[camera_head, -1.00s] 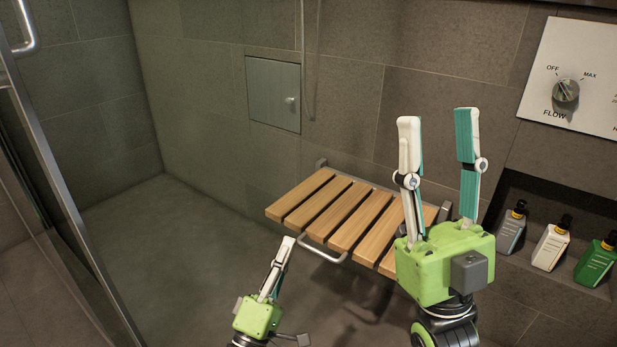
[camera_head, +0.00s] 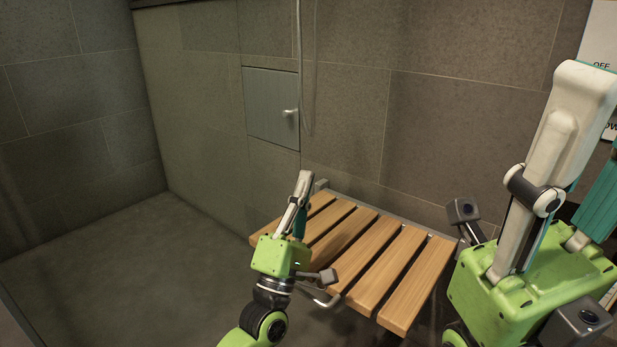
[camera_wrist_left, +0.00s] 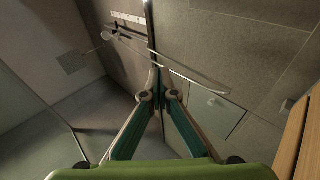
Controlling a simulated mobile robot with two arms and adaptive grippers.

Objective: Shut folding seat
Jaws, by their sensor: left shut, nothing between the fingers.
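The folding seat (camera_head: 375,262) has wooden slats and is down, standing out level from the tiled wall. A metal bar handle (camera_head: 322,299) shows at its front edge. My left gripper (camera_head: 303,180) is shut and empty, pointing up in front of the seat's left part and hiding some slats; I cannot tell if it touches. In the left wrist view its fingers (camera_wrist_left: 158,82) meet, and the seat's edge (camera_wrist_left: 292,140) shows at the far right. My right gripper (camera_head: 603,112) is open and empty, large at the right, with its fingers apart and pointing up.
A small wall cabinet (camera_head: 271,106) with a knob is on the wall above the seat. A shower hose (camera_head: 306,70) hangs beside it. The control panel (camera_head: 600,38) is partly cut off at the right. The floor (camera_head: 110,270) left of the seat is clear.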

